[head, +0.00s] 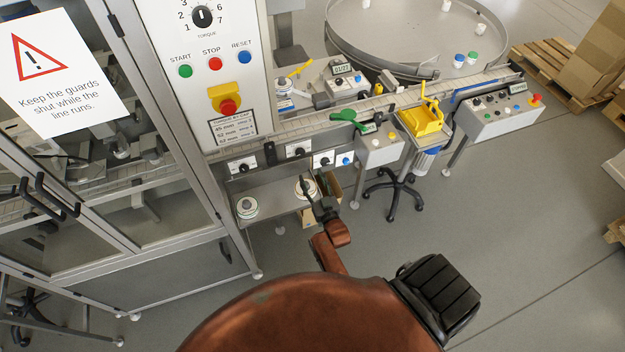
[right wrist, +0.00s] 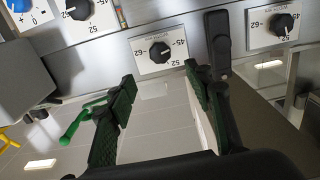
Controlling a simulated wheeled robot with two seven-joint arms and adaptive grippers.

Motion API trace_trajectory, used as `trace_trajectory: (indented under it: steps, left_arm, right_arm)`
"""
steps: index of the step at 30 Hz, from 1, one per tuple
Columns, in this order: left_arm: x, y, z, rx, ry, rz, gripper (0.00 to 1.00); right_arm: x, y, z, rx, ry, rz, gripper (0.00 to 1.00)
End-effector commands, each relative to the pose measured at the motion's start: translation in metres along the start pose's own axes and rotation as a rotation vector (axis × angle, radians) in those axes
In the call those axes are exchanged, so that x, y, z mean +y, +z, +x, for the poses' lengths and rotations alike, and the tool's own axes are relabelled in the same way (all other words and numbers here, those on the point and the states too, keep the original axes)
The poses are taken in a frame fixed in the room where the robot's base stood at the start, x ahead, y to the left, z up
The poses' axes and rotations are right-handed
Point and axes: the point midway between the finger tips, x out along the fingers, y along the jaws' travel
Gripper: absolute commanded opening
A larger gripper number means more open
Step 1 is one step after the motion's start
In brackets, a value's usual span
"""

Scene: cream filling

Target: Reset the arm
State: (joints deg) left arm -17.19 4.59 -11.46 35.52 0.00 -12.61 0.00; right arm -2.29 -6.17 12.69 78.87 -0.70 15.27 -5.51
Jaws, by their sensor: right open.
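My right gripper (head: 311,187) is in the middle of the head view, in front of the line's lower panel, at the end of my copper-coloured arm (head: 329,247). In the right wrist view the right gripper (right wrist: 155,85) is open, with its two green-lined fingers apart and nothing between them. Past the fingertips is a white dial plate with a black knob (right wrist: 160,52), upside down in that view; a visible gap to it is hard to judge. My left gripper is not in view.
Black-knob dials (head: 299,150) line the panel above a shelf with white round parts (head: 246,207). A green-handled box (head: 380,150) and a yellow fixture (head: 422,121) stand to the right. A guarded cabinet (head: 150,190) is at left.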

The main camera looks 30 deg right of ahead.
Motion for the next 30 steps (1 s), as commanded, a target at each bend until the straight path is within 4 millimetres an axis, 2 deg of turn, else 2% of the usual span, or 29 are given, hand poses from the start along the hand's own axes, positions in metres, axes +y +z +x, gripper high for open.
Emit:
trace_trajectory:
  steps: [20,23,26,30]
  left_arm:
    - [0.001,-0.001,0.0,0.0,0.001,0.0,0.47]
    - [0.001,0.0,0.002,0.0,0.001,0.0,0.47]
    - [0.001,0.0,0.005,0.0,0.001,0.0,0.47]
    - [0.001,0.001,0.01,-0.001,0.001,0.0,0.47]
  right_arm:
    - [-0.001,0.004,-0.005,-0.008,-0.003,-0.001,0.47]
    - [-0.005,0.026,-0.011,-0.052,-0.017,-0.005,0.47]
    - [-0.013,0.07,-0.026,-0.138,-0.044,-0.013,0.47]
    - [-0.025,0.143,-0.059,-0.291,-0.09,-0.03,0.47]
